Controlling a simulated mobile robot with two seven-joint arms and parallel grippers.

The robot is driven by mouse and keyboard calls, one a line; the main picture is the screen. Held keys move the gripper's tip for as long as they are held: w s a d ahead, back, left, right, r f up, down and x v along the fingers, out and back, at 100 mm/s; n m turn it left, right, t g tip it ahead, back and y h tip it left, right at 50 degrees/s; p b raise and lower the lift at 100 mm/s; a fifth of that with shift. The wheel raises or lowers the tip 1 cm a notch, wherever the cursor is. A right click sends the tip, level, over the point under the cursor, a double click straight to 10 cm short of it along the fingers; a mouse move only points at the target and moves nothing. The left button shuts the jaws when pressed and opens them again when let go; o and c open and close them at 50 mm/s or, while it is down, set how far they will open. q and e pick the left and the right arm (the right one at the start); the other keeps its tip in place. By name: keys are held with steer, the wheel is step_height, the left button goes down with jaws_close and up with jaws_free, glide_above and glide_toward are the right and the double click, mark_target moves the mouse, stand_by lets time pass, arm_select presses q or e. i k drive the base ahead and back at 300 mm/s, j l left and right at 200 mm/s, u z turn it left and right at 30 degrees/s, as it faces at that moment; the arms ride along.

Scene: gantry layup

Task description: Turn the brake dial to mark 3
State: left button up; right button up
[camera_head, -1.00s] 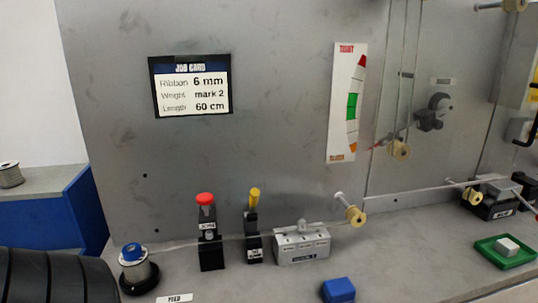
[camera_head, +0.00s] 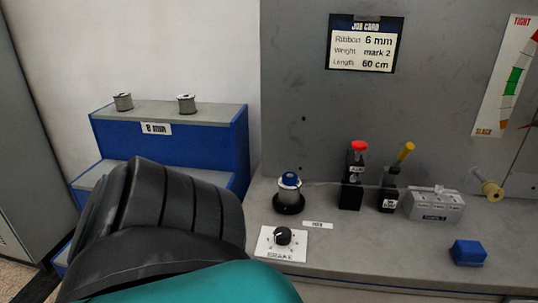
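The brake dial (camera_head: 282,236) is a round black knob with a white pointer line on a white plate (camera_head: 268,250) marked BRAKE. It lies on the grey bench near its front left corner. The pointer's exact mark is too small to read. My dark left arm with its teal section fills the lower left, just left of the plate. Neither gripper's fingers show in this view.
A spool (camera_head: 289,196) with a blue cap stands behind the dial. A red-topped post (camera_head: 353,176), a yellow lever (camera_head: 397,176), a grey block (camera_head: 433,204) and a blue block (camera_head: 468,252) stand to the right. A blue stepped shelf (camera_head: 190,150) holds two spools.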

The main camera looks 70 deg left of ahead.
mark_target(282, 235)
steer(key=k+u, duration=0.1)
steer(key=u, duration=1.05)
steer(key=i+j+u, duration=0.15)
steer(key=u, duration=0.25)
steer(key=i+u, duration=0.4)
steer(key=k, duration=0.1)
